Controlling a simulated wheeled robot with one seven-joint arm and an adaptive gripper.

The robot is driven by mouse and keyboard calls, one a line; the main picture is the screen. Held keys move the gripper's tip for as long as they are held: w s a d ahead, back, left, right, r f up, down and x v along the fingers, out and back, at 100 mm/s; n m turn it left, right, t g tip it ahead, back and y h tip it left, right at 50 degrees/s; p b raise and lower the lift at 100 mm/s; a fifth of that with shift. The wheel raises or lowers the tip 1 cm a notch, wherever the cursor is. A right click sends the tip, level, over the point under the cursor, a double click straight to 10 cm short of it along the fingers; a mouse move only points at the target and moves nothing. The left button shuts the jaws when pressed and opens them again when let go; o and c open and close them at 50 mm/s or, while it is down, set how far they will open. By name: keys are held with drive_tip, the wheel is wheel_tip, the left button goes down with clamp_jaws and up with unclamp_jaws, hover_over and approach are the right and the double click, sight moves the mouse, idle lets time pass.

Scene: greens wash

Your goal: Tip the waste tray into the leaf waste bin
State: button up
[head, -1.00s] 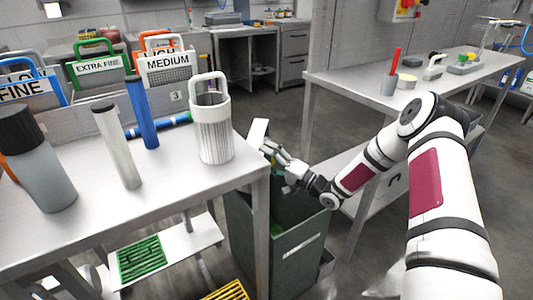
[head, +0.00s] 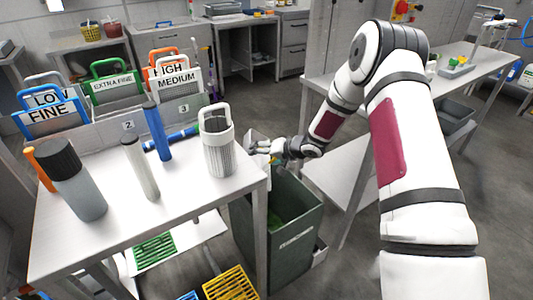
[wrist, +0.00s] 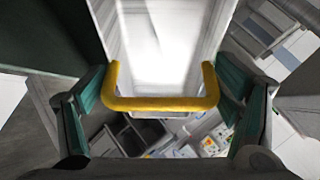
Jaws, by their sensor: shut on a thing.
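My gripper (head: 266,147) is above the back edge of the dark green leaf waste bin (head: 297,245), just right of the bench corner. It is shut on the yellow handle (wrist: 160,104) of the waste tray, with a teal-padded finger at each side in the wrist view. The pale grey waste tray (head: 253,137) shows only in part behind the gripper. In the wrist view its bright, smooth surface (wrist: 160,45) stretches away from the handle. The tray looks tilted, but I cannot tell how steeply or whether anything is in it. Green matter (head: 274,220) shows inside the bin.
The left bench (head: 185,200) holds a white perforated jug (head: 218,145), several tubes and a dark-capped bottle (head: 75,180). Its corner is close to the bin. Another bench (head: 330,165) stands behind at right. A yellow grate (head: 230,283) lies low at the front.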

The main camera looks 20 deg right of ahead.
drive_tip(key=g+h+p, duration=0.1)
drive_tip(key=p, duration=0.1)
drive_tip(key=h+p, duration=0.1)
drive_tip(key=p, duration=0.1)
drive_tip(key=shift+w+a+r+n+g+h, duration=0.1)
drive_tip(key=shift+a+r+n+g+h, duration=0.2)
drive_tip(key=shift+r+n+g, duration=0.1)
drive_tip(key=shift+a+f+h+p, duration=0.1)
drive_tip(key=shift+f+h+p, duration=0.05)
drive_tip(key=shift+h+p, duration=0.2)
drive_tip(key=shift+w+a+f+g+h+p, duration=0.1)
drive_tip(key=shift+a+g+h+p, duration=0.1)
drive_tip(key=shift+g+h+p, duration=0.2)
drive_tip(key=shift+h, duration=0.25)
drive_tip(key=shift+f+n+g+b, duration=0.15)
drive_tip(key=shift+n+g+b, duration=0.15)
drive_tip(key=shift+w+r+h+b, duration=0.15)
drive_tip(key=shift+r+h+b, duration=0.15)
drive_tip(key=shift+h, duration=0.2)
drive_tip(key=shift+f+g+h, duration=0.1)
drive_tip(key=shift+g+h, duration=0.2)
drive_tip(key=shift+a, duration=0.1)
